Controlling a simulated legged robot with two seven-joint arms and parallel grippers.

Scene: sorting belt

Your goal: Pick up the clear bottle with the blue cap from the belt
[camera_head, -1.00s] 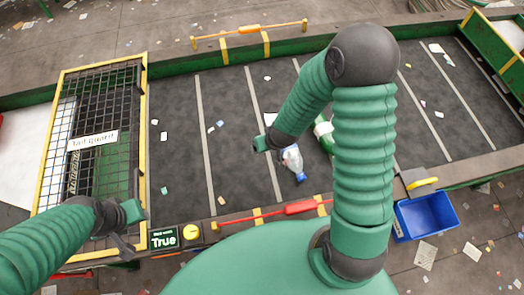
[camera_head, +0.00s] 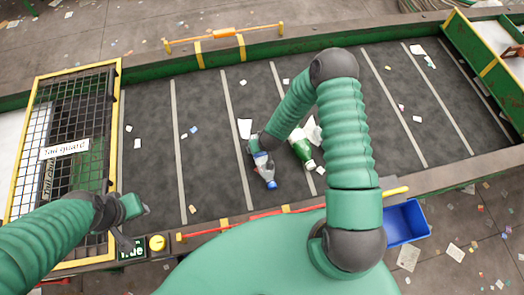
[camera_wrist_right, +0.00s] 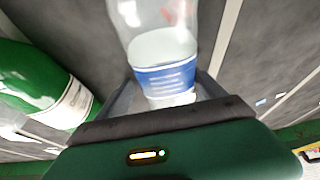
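The clear bottle with the blue cap (camera_head: 264,169) lies on the belt, its cap pointing toward me. In the right wrist view the bottle (camera_wrist_right: 164,50) shows its blue label between the two fingers. My right gripper (camera_head: 259,151) is down at the bottle with a finger on each side. The fingers look open around it; contact is hard to judge. My left gripper (camera_head: 136,228) is open and empty, near the front edge of the belt by the caged guard.
A green bottle (camera_head: 302,153) lies right of the clear one and shows in the wrist view (camera_wrist_right: 45,85). White scraps (camera_head: 245,128) lie close by. A blue bin (camera_head: 405,222) stands at the front right. A yellow-framed tail guard (camera_head: 63,150) covers the left end.

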